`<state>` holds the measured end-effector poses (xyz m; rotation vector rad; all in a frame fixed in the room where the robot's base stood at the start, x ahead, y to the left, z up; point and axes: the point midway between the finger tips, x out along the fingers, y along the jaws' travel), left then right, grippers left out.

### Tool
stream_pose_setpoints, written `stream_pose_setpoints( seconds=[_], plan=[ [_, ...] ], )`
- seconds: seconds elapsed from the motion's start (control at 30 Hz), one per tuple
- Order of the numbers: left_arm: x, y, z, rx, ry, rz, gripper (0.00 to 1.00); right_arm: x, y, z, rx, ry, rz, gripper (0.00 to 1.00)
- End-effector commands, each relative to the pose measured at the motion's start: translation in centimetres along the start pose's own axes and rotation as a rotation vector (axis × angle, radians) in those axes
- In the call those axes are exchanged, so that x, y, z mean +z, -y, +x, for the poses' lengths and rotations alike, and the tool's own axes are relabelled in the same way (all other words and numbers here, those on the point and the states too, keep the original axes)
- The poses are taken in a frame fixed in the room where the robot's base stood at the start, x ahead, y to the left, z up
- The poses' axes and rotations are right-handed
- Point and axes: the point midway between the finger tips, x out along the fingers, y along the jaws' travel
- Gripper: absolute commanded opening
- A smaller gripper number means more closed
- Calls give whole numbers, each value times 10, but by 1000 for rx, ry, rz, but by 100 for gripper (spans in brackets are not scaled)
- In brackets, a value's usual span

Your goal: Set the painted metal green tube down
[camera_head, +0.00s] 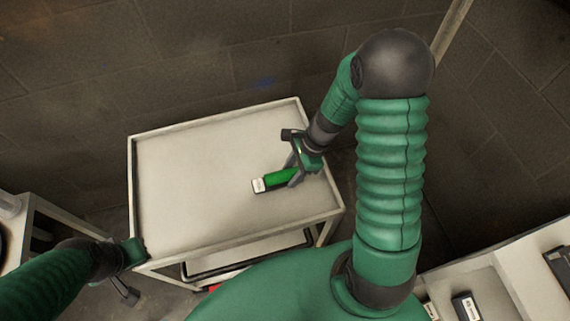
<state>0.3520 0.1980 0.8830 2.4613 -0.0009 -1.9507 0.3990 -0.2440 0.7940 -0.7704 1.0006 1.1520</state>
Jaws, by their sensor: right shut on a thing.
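The green tube (283,179) is bright green with a pale end at its left. It is over the right part of a light grey cart top (200,170). My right gripper (294,175) is shut on the tube near its right end. The tube lies roughly level; I cannot tell whether it touches the cart top. My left gripper (134,294) is low at the left, beside the cart's front left corner, and looks empty. Its fingers are small and partly dark, so their opening is unclear.
The cart top has a raised rim and is bare to the left of the tube. A lower shelf (250,258) shows under it. Another cart (35,205) stands at the far left. A pale surface with compartments (520,270) holding dark items is at the lower right.

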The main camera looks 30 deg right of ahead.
Motion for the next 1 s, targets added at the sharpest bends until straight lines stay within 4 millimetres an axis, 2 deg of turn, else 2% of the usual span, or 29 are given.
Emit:
stream_pose_setpoints(
  seconds=[0.1,0.23,0.33,0.5,0.8,0.83,0.97,1.0],
  plan=[
    [0,0,-2,0,0,0,0,0,30,3,0,-1,-3,0],
    [0,0,-2,0,0,0,0,0,49,5,0,0,-1,0],
    [0,0,0,0,1,0,0,-2,52,12,1,0,0,0],
    [2,0,6,0,1,0,0,-13,52,38,1,1,2,0],
    [2,0,6,0,0,0,0,-14,52,40,0,1,-1,0],
    [1,0,5,0,0,0,0,-14,52,40,0,0,-1,45],
    [1,0,5,0,0,0,0,-14,52,40,0,0,-1,62],
    [1,0,5,0,0,0,0,-14,52,40,0,0,-1,63]
  ],
)
